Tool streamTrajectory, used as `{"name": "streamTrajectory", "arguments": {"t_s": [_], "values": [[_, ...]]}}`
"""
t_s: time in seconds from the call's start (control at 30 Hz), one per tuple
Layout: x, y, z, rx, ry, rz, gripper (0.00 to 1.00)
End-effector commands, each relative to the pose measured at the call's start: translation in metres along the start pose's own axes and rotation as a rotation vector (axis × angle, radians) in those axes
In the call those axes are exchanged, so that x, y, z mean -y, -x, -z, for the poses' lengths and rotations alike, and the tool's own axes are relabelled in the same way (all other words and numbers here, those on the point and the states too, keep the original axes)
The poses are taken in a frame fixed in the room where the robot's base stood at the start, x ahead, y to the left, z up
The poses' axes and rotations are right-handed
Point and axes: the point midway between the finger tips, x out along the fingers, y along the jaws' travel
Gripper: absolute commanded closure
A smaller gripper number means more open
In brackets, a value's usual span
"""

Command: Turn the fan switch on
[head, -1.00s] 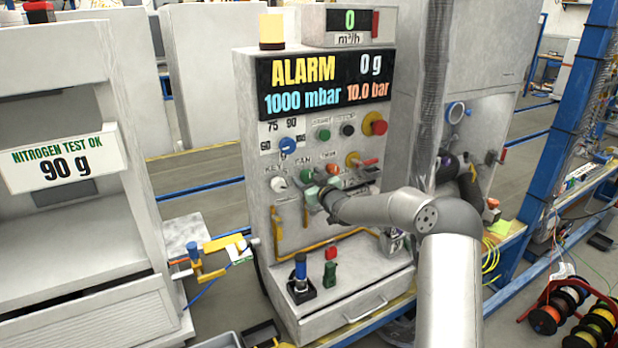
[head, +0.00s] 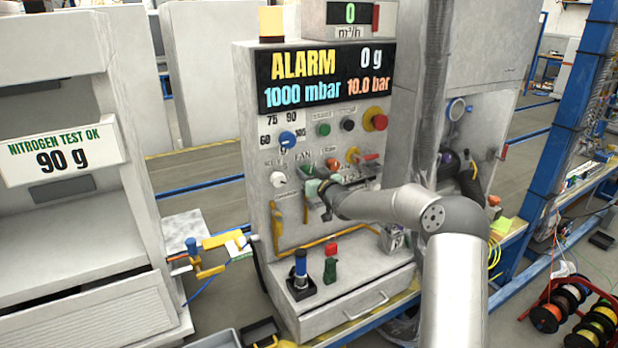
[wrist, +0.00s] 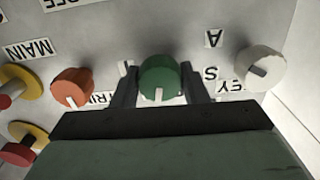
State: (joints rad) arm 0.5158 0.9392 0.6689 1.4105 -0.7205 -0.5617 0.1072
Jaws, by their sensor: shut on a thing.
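The fan switch is a round green knob (wrist: 160,78) with a white mark, under the FAN label on the panel; in the head view only part of it shows (head: 309,170). My gripper (wrist: 160,90) has one dark finger on each side of the knob and is shut on it. In the wrist view the white mark points toward the bottom of the picture. In the head view my gripper (head: 318,186) is at the panel front, partly hiding the knob and its surroundings.
A white key knob (wrist: 262,68) and an orange knob (wrist: 74,88) flank the green one closely. Red and yellow controls (wrist: 20,145) are beyond the orange knob. The display (head: 325,78) reads ALARM. A blue-topped part (head: 301,270) and a red-and-green part (head: 330,262) stand on the ledge below.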

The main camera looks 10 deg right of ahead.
Motion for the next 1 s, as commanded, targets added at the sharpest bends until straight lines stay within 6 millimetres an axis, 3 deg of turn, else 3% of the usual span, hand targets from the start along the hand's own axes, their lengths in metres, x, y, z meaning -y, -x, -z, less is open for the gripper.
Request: {"name": "streamTrajectory", "arguments": {"t_s": [1.0], "values": [[-0.0012,0.0004,-0.0044,0.001,-0.964,-0.001,0.83]]}}
